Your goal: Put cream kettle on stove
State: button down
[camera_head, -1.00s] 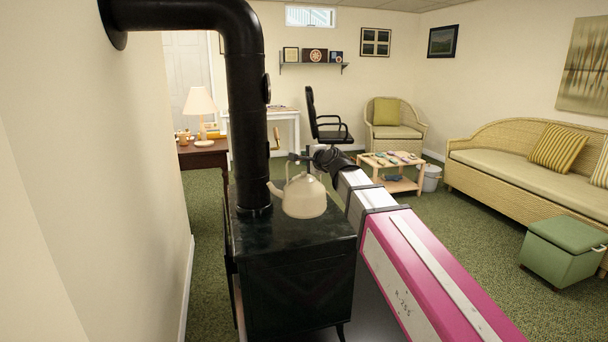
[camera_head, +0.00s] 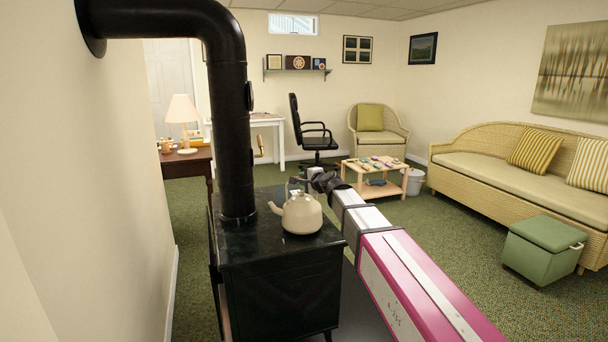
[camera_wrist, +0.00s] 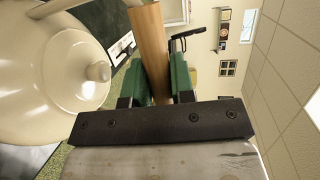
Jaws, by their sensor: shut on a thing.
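The cream kettle (camera_head: 301,214) is upright over the right part of the black stove's top (camera_head: 262,249), right of the stovepipe base. Its bottom appears to touch the stove top, though a small gap cannot be ruled out. My gripper (camera_head: 297,184) is at the kettle's handle, above and behind its body. In the wrist view, the gripper's green fingers (camera_wrist: 160,80) are shut on the wooden handle (camera_wrist: 148,45). The kettle's cream body and lid knob (camera_wrist: 98,72) fill the left of that view.
The black stovepipe (camera_head: 233,130) rises from the stove left of the kettle. A cream wall (camera_head: 80,190) runs along the left. A low wooden table (camera_head: 372,172) stands beyond my arm. Green carpet is open on the right before the green ottoman (camera_head: 544,249).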

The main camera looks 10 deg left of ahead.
jog(key=shift+f, duration=0.6)
jog(key=c, duration=1)
grip_release()
jog(key=v, duration=1.2)
jog(key=s+d+f+n+g+h, duration=0.3)
jog(key=d+f, duration=0.5)
jog(key=f, duration=0.2)
jog(key=s+d+f+n+g+h, duration=0.25)
jog(key=d+f, duration=0.45)
jog(key=f, duration=0.4)
jog(key=s+d+f+n+g+h, duration=0.1)
jog(key=s+d+f+g+h, duration=0.1)
jog(key=s+d+f, duration=0.2)
jog(key=s+d+f+n+g+h, duration=0.1)
jog(key=s+d+f, duration=0.3)
jog(key=d, duration=0.4)
jog(key=s+d+f+n+g+h, duration=0.2)
jog(key=s+d+f, duration=0.3)
jog(key=d+f, duration=0.1)
jog(key=shift+d+g+h, duration=0.35)
jog(key=shift+d, duration=0.05)
